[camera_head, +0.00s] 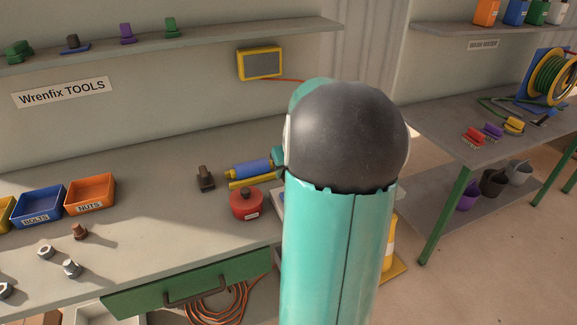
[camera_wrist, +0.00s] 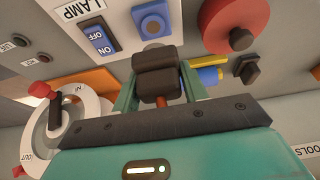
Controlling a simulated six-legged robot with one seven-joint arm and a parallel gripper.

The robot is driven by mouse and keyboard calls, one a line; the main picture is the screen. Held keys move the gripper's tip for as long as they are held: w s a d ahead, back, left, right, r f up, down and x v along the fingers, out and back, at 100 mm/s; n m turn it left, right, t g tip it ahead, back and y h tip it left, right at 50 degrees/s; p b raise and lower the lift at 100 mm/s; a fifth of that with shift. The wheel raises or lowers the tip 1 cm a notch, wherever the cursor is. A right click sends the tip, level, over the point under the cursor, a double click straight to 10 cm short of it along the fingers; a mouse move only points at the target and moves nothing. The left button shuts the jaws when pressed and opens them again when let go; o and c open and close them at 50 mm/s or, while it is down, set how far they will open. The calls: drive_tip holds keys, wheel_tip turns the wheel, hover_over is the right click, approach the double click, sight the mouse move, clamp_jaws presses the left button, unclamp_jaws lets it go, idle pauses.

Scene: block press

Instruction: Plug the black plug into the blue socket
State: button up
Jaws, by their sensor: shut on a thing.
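In the wrist view, my gripper (camera_wrist: 157,88) is shut on the black plug (camera_wrist: 155,62), which sits between its two teal fingers. A short orange-brown part shows at the plug's near end. The blue socket (camera_wrist: 153,20), a square with a round centre, is on a light grey panel just beyond the plug, in line with it. A strip of panel shows between plug and socket, so they look apart; the exact gap cannot be told. In the head view my arm hides the gripper, the plug and the socket.
In the wrist view, a blue ON/OFF switch (camera_wrist: 97,37) is left of the socket, a red round thing with a dark knob (camera_wrist: 237,38) right, and a white IN/OUT dial (camera_wrist: 55,125) far left. In the head view, orange (camera_head: 90,193) and blue bins (camera_head: 38,206) stand on the bench.

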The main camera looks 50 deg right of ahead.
drive_tip(key=shift+f, duration=2)
drive_tip(key=shift+f, duration=0.6)
idle(0.7)
drive_tip(key=o, duration=1)
drive_tip(key=shift+r, duration=0.1)
drive_tip(key=v, duration=1.3)
drive_tip(key=shift+s+a+r, duration=0.2)
drive_tip(key=shift+r, duration=0.05)
